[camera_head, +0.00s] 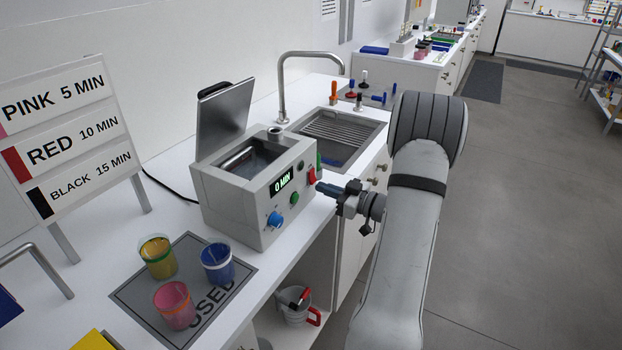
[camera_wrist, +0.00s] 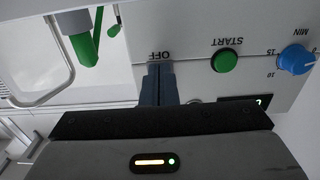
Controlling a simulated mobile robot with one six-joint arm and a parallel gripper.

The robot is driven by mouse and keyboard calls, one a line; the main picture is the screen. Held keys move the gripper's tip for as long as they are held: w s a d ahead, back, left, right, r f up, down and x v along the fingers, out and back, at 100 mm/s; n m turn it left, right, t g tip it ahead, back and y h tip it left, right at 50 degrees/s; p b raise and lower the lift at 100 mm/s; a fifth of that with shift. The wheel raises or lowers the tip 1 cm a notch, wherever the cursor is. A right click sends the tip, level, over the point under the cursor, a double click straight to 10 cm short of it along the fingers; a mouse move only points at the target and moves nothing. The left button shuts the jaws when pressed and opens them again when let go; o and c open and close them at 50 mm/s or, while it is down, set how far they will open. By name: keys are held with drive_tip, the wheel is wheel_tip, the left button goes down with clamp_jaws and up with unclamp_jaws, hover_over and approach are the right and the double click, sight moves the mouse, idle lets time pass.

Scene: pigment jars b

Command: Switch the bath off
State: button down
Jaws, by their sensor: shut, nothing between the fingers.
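The bath (camera_head: 245,200) is a grey box on the white counter with its lid (camera_head: 224,120) open. Its front has a display (camera_head: 282,182) reading 0 MIN, a red switch (camera_head: 311,175), a green button (camera_head: 294,197) and a blue knob (camera_head: 274,219). My gripper (camera_head: 322,187) is shut and empty, its tips close to the panel beside the red switch. In the upside-down wrist view my gripper's fingers (camera_wrist: 158,85) point at the OFF label (camera_wrist: 160,55) and hide the red switch. I cannot tell whether they touch it. The START button (camera_wrist: 225,61) shows clear beside them.
A yellow jar (camera_head: 158,257), a blue jar (camera_head: 217,263) and a pink jar (camera_head: 175,305) stand on the grey USED mat (camera_head: 131,295). A sink (camera_head: 338,136) with a tall tap (camera_head: 283,85) lies behind the bath. A sign (camera_head: 62,140) lists times at left.

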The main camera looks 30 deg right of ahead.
drive_tip(key=shift+w+a, duration=0.15)
drive_tip(key=shift+w, duration=0.05)
drive_tip(key=shift+w+a, duration=0.15)
drive_tip(key=shift+w, duration=0.15)
drive_tip(key=b+v, duration=0.1)
drive_tip(key=v, duration=1)
drive_tip(key=shift+s, duration=0.4)
idle(0.4)
